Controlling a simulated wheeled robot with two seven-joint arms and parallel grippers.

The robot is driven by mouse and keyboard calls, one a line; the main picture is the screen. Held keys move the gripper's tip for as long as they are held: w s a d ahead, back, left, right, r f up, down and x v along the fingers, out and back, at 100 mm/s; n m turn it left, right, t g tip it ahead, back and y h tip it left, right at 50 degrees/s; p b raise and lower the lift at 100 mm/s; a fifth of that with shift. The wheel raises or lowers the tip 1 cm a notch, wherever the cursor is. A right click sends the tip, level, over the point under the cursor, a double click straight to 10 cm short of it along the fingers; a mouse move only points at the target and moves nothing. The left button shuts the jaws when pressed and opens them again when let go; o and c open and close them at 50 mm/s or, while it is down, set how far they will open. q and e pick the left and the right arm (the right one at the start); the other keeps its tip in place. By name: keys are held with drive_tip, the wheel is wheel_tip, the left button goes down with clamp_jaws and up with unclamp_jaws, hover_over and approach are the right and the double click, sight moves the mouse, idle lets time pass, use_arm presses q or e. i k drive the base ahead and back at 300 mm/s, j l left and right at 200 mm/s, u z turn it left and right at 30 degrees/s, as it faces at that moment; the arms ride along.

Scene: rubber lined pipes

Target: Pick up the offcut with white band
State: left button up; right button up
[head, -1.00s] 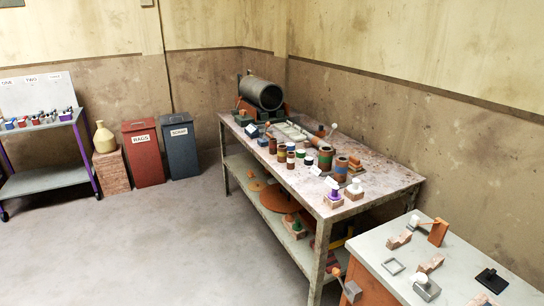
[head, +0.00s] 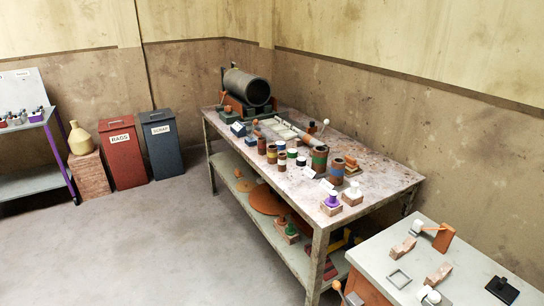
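A group of short brown pipe offcuts with coloured bands stands upright on the long worktable (head: 385,178). A small brown offcut (head: 282,161) at the front of the group seems to have a pale band, but it is too small to be sure it is white. Two larger offcuts stand to its right, one with a green band (head: 319,158) and one with a blue band (head: 337,171). Small jars with white or green tops stand among them. Neither of my grippers is in view.
A large dark pipe (head: 247,87) lies in a cradle at the table's far end. A grey bench (head: 450,285) with small fixtures stands at the front right. A red rags bin (head: 122,160) and dark scrap bin (head: 161,145) stand by the wall. Floor left of the table is clear.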

sight(282, 156)
drive_tip(key=i+j, duration=0.1)
drive_tip(key=i, duration=0.3)
drive_tip(key=i+j+z, duration=0.15)
drive_tip(key=i, duration=0.65)
